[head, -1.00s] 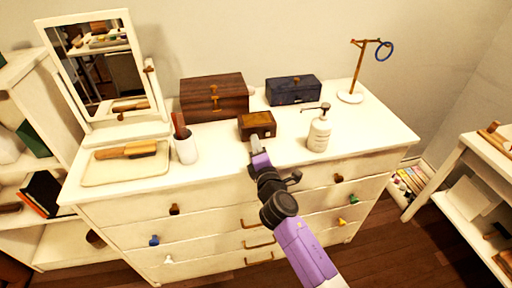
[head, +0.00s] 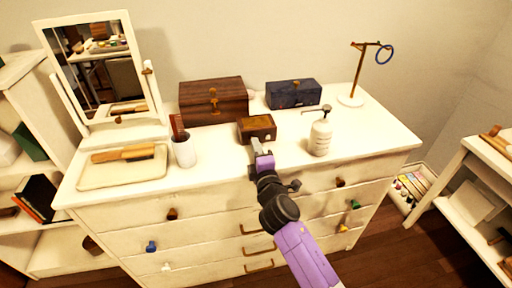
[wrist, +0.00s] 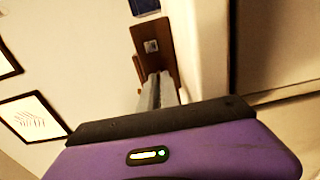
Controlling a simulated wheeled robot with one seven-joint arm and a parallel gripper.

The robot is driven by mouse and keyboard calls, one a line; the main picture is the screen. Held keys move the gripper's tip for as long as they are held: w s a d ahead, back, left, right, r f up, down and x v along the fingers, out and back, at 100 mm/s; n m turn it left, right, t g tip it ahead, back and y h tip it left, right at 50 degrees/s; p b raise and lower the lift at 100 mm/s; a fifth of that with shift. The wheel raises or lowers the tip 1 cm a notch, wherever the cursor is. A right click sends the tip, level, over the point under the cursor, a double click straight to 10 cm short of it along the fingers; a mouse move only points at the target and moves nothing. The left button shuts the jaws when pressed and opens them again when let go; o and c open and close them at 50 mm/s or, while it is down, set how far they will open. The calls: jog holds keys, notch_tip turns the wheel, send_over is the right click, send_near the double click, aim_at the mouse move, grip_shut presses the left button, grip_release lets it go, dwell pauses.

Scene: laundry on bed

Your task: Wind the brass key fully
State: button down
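A small brown wooden box (head: 257,128) sits near the front edge of the dresser top. A small pale spot (head: 268,137) shows on its front face in the head view. In the wrist view the box (wrist: 146,36) carries a small pale square plate (wrist: 151,46). My gripper (head: 256,143) is right in front of the box's front face. In the wrist view my gripper's fingers (wrist: 160,82) lie close together with a narrow dark line between them. I cannot make out the brass key; the fingers may hide it. Contact with the box cannot be told.
A larger brown chest (head: 213,101) and a dark blue box (head: 293,94) stand behind. A white pump bottle (head: 320,137) is close on the right. A white cup (head: 185,152) and a tray (head: 100,181) are left. A ring stand (head: 351,100) is at back right.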

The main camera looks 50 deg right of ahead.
jog(key=c, duration=1.6)
grip_release()
jog(key=b+v, duration=0.1)
jog(key=v, duration=0.6)
jog(key=shift+s+a, duration=0.25)
jog(key=shift+s, duration=0.1)
jog(key=s+a+m+t+y, duration=0.3)
jog(key=s+a+m+y, duration=0.3)
jog(key=s+a, duration=0.5)
jog(key=s+a+m+g+y, duration=0.1)
jog(key=s+a, duration=0.4)
jog(key=s, duration=0.5)
jog(key=s+a+m+g+y, duration=0.2)
jog(key=s+a+m+y, duration=0.1)
jog(key=s, duration=0.7)
jog(key=shift+s+a+r+m+p, duration=0.25)
jog(key=shift+a+r+m+p, duration=0.2)
jog(key=shift+a, duration=0.5)
